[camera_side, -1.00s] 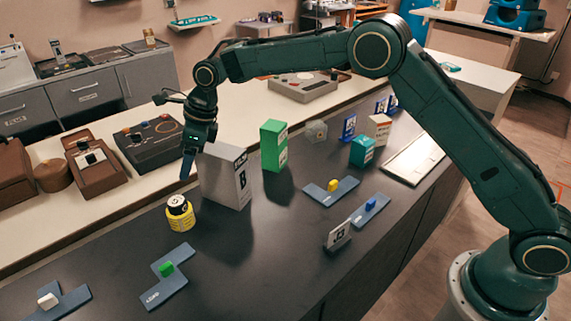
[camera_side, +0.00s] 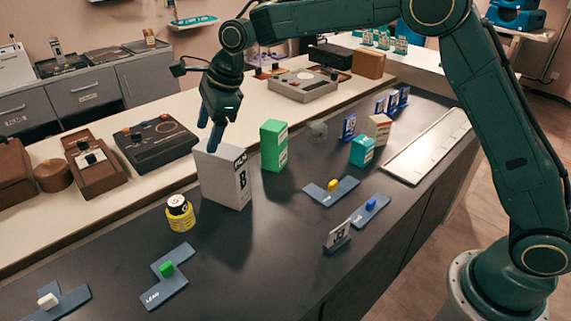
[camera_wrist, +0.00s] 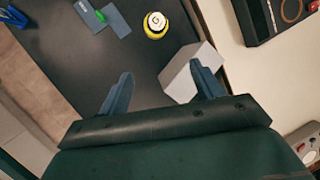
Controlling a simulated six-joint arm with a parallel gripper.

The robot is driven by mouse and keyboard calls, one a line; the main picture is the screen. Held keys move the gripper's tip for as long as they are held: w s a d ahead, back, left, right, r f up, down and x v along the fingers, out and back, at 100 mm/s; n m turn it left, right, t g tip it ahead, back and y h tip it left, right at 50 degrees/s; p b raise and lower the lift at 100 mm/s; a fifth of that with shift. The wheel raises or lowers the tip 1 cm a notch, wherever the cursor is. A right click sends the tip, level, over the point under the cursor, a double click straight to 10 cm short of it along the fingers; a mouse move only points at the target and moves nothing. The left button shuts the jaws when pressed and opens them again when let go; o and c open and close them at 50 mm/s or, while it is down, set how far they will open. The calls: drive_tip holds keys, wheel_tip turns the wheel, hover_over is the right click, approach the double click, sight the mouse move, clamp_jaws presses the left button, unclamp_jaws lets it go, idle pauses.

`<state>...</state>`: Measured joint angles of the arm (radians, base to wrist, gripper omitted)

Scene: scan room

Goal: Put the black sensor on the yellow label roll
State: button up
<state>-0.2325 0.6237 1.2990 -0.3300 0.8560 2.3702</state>
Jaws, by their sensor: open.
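The yellow label roll (camera_side: 180,221) stands on the dark counter, left of the grey-white box marked B. The black sensor (camera_side: 177,205), a short black cylinder with a pale top, sits upright on the roll. In the wrist view the sensor (camera_wrist: 156,21) shows from above within the yellow rim of the roll (camera_wrist: 154,35). My gripper (camera_side: 209,138) is open and empty. In the side view it appears at the top of box B, up and to the right of the roll. In the wrist view its two fingers (camera_wrist: 160,80) are spread apart, with the roll beyond them.
The tall box B (camera_side: 226,178) stands close to my gripper. A green box (camera_side: 273,147) is to its right. Blue L-shaped plates with a green block (camera_side: 167,269), a white block (camera_side: 48,301) and a yellow block (camera_side: 333,185) lie around. The front middle counter is clear.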

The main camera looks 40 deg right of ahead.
drive_tip(key=s+d+r+n+t+h, duration=0.1)
drive_tip(key=s+d+r+n, duration=0.45)
drive_tip(key=s, duration=0.35)
drive_tip(key=s+d+r+n+h, duration=0.1)
drive_tip(key=s+d+r+n, duration=0.5)
drive_tip(key=s, duration=0.4)
drive_tip(key=s+d+f+n, duration=0.1)
drive_tip(key=s+d+n, duration=0.1)
drive_tip(key=s, duration=0.4)
drive_tip(key=s+d+f+n+t+h, duration=0.1)
drive_tip(key=s+d+f+n, duration=0.1)
drive_tip(key=s, duration=0.5)
drive_tip(key=s+d+f+n, duration=0.1)
drive_tip(key=s+d+n, duration=0.3)
drive_tip(key=s, duration=0.3)
drive_tip(key=shift+s+d+f+n, duration=0.25)
drive_tip(key=shift+f+n, duration=0.1)
drive_tip(key=shift+n, duration=0.5)
